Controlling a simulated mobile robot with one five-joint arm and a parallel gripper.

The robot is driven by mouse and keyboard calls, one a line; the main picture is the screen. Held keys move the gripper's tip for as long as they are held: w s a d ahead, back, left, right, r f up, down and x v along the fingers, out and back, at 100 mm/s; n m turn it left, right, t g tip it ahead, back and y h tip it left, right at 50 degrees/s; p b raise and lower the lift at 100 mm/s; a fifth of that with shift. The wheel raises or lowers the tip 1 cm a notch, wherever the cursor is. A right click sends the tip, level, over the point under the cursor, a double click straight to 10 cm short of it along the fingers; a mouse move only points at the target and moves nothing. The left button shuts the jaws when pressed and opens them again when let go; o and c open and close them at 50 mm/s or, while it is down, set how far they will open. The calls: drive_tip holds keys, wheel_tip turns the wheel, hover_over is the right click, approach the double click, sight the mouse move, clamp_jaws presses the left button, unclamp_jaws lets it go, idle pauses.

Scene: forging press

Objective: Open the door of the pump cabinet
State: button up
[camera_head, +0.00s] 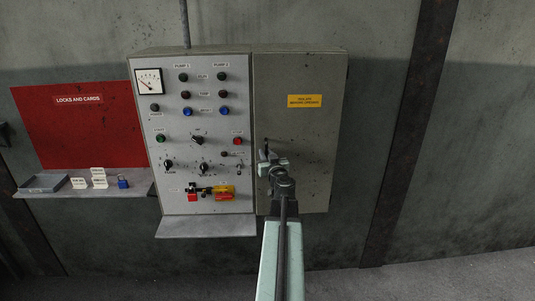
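The pump cabinet (196,122) is a grey box on the wall. Its left part is a control panel with PUMP 1 and PUMP 2 lamps, knobs and a dial. Its door (302,145) is the plain grey panel on the right, with a yellow label (305,101), and looks closed. My gripper (268,160) is in front of the door's left edge at mid-height. A small dark part, possibly the door handle (266,147), shows at its tip. I cannot tell whether they touch. The fingers are too small and partly hidden to show open or shut.
A red LOCKS AND CARDS board (80,125) hangs at left above a shelf (85,190) with a tray, white cards and a blue padlock (123,181). A ledge (207,227) juts out below the control panel. A dark beam (409,130) stands right of the door, with bare wall between.

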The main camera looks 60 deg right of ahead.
drive_tip(key=shift+w, duration=0.1)
clamp_jaws()
idle(1.3)
